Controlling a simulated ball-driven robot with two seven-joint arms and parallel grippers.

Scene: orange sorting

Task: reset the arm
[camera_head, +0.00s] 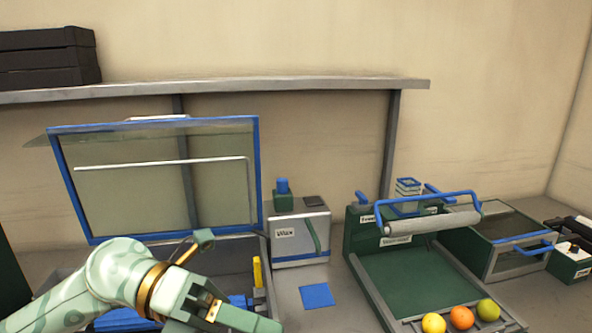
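My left arm comes in from the bottom left, pale green with a gold ring. Its gripper end (236,316) is low in the picture, partly cut off by the bottom edge, in front of an open blue-framed box (256,190). I cannot make out both fingertips, so whether it is open or shut is unclear. No held object shows at it. My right arm and gripper are out of view.
Right of my arm stand a white-fronted box labelled Wax (300,255), a blue square (317,295) and a green machine with a roller (410,270). A yellow (433,323), an orange (462,317) and a yellow-green fruit (488,309) lie at its front. A shelf (250,86) spans the wall.

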